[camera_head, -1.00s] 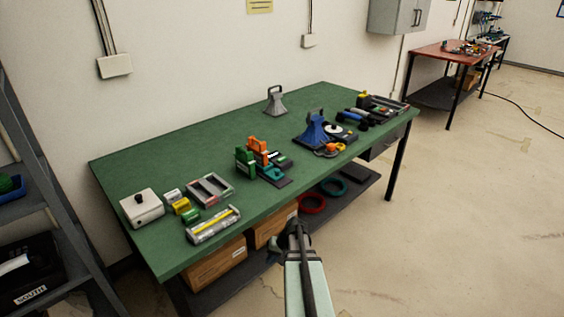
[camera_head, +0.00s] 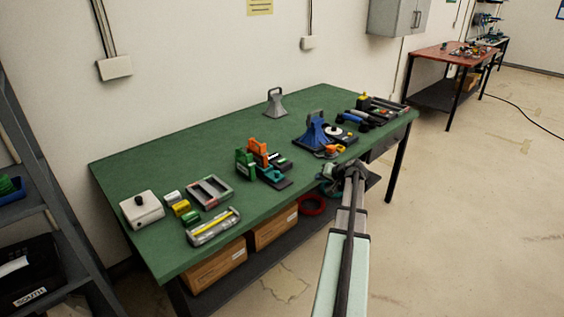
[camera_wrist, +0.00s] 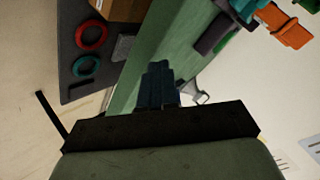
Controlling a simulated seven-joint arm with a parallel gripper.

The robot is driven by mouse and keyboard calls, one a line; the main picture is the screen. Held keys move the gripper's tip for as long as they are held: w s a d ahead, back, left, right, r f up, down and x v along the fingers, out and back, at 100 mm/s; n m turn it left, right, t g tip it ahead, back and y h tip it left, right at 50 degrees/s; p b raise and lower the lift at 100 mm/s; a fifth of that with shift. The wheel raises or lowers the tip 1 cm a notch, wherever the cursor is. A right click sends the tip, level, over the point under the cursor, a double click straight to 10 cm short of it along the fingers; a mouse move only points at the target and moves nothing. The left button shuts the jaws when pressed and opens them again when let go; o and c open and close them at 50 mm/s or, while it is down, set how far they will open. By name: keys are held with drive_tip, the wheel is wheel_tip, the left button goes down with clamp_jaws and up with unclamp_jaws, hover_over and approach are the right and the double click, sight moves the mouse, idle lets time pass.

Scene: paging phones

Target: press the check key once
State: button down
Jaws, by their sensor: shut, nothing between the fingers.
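My gripper (camera_head: 328,181) is at the front edge of the green table, in front of the blue pyramid-shaped stand. In the wrist view its dark blue fingers (camera_wrist: 160,84) are together, with nothing between them. Green (camera_head: 244,164) and orange (camera_head: 258,150) upright pieces stand with dark bases in the middle of the table, left of my gripper. The orange piece also shows at the upper right of the wrist view (camera_wrist: 285,25). I cannot make out the check key; any keys are too small to tell.
The green table (camera_head: 180,160) holds a white box with a black knob (camera_head: 141,208) and a grey tray (camera_head: 210,191) at left. The blue stand (camera_head: 313,131) and several tools are at right. A grey stand (camera_head: 275,101) is at the back. The left-back tabletop is clear.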

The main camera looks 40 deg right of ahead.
drive_tip(key=w+d+r+t+h, duration=0.1)
drive_tip(key=w+d+r+t, duration=0.1)
drive_tip(key=w+d+r, duration=0.4)
wheel_tip(320, 180, up, 8)
drive_tip(key=n+g+y, duration=0.3)
hover_over(284, 161)
drive_tip(key=shift+f, duration=0.1)
drive_tip(key=shift+f, duration=4.35)
drive_tip(key=shift+f, duration=0.1)
drive_tip(key=shift+f, duration=0.35)
